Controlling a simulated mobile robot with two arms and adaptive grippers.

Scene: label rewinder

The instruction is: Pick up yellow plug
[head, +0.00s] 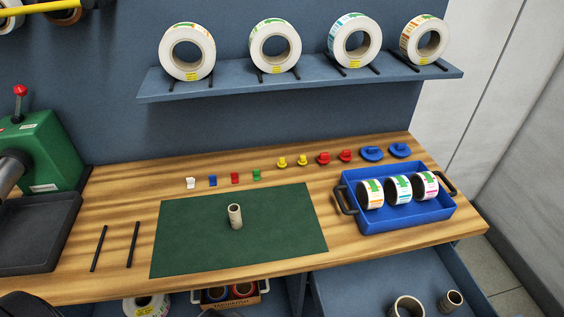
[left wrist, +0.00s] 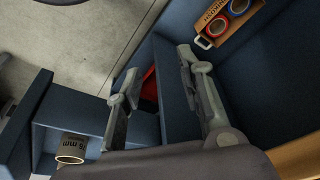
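Two yellow plugs stand side by side on the wooden bench in the head view, a left one (head: 282,162) and a right one (head: 302,160). They are in a row between small coloured clips and red plugs. My left gripper (left wrist: 160,88) shows in the left wrist view with its two fingers apart and nothing between them. It is by the blue shelving below the bench, away from the yellow plugs. The plugs do not show in the left wrist view. My right gripper is in neither view.
A green mat (head: 200,250) bears an upright cardboard core (head: 235,216). Red plugs (head: 323,158) and blue plugs (head: 372,153) stand right of the yellow ones. A blue tray (head: 400,218) holds label rolls. A green machine (head: 45,150) stands left; a roll shelf (head: 300,82) hangs above.

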